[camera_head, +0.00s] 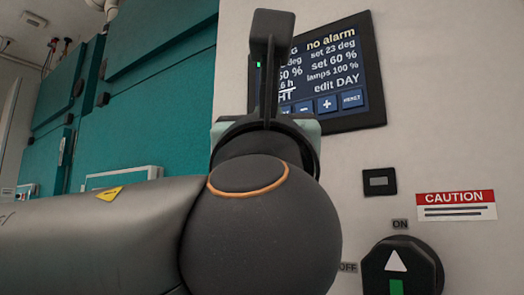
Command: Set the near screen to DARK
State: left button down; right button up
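The near screen (338,65) is a dark blue panel in a black frame on the pale wall. It reads "no alarm", "set 23 deg", "set 60 %", "lamps 100 %" and "edit DAY". Minus, plus (326,104) and RESET (351,99) buttons run along its bottom. My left gripper (271,30) points upward in front of the screen's left part and hides text and any buttons there. Large text ending in "HT" shows partly behind it. Its fingers overlap in this view, so their opening and any contact with the screen cannot be told. My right gripper is not in view.
A black rotary knob (397,262) with ON and OFF labels sits below right of the screen. Near it are a small black indicator (380,181) and a red CAUTION label (456,205). Teal chambers (140,110) stand at left. The wall right of the screen is clear.

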pick_arm(q)
jog(key=shift+w, duration=0.1)
dwell(0.5)
jog(key=shift+w+d, duration=0.25)
jog(key=shift+w, duration=0.05)
jog(key=shift+w+d, duration=0.2)
dwell(0.6)
dwell(0.4)
jog(key=shift+s+a+b, duration=0.45)
jog(key=shift+s+b, duration=0.1)
jog(key=shift+s+a+b, duration=0.65)
jog(key=shift+s+a, duration=0.1)
jog(key=shift+s, duration=0.3)
jog(key=shift+s+a+b, duration=0.65)
jog(key=shift+s+a, duration=0.1)
jog(key=shift+s, duration=0.25)
